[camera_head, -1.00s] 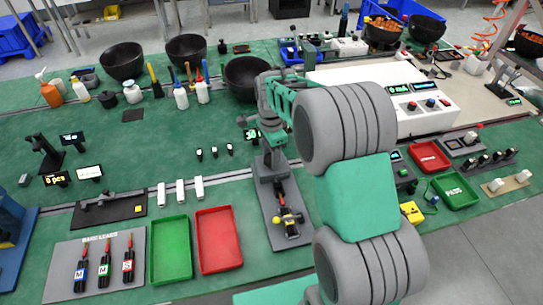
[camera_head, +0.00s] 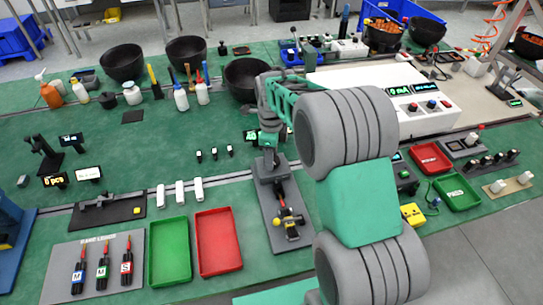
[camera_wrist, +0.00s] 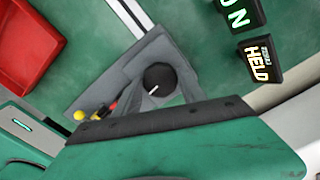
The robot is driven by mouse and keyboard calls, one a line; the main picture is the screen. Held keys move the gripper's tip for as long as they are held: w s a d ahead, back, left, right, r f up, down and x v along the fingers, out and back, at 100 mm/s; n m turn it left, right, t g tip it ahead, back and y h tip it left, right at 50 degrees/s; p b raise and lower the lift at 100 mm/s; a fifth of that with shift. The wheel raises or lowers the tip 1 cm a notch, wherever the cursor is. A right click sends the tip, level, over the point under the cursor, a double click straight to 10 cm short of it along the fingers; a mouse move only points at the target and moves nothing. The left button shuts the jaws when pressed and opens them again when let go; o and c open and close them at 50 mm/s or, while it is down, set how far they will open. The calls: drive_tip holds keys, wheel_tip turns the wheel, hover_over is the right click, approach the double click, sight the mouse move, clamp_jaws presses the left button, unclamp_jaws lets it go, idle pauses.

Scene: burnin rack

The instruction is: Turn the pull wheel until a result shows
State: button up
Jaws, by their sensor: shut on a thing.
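A grey pull fixture (camera_head: 275,212) stands on the green bench, with a black lead with yellow parts (camera_head: 289,218) lying on its near end. The pull wheel (camera_wrist: 158,79) is a dark round knob with a white mark at the far end of the fixture. My gripper (camera_head: 270,155) is at that far end, shut on the wheel; its fingertips are hard to make out, and my arm hides part of the area. In the wrist view, a small display (camera_wrist: 259,63) beside the fixture reads "HELD", and another display (camera_wrist: 238,13) shows an "N".
Left of the fixture are a red tray (camera_head: 218,241) and a green tray (camera_head: 170,250). A grey board (camera_head: 62,250) holds several leads further left. Three white blocks (camera_head: 180,193) lie behind the trays. A white tester box (camera_head: 425,122) stands at the right.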

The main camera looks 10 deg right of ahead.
idle(0.4)
drive_tip(key=o, duration=1.4)
drive_tip(key=shift+c, duration=0.2)
wheel_tip(320, 180, up, 8)
drive_tip(key=shift+f+b, duration=0.1)
drive_tip(key=shift+b, duration=0.35)
drive_tip(key=shift+s+r, duration=0.25)
drive_tip(key=s+n+t, duration=0.3)
drive_tip(key=s+n, duration=1.7)
drive_tip(key=n, duration=0.3)
drive_tip(key=shift+r, duration=0.45)
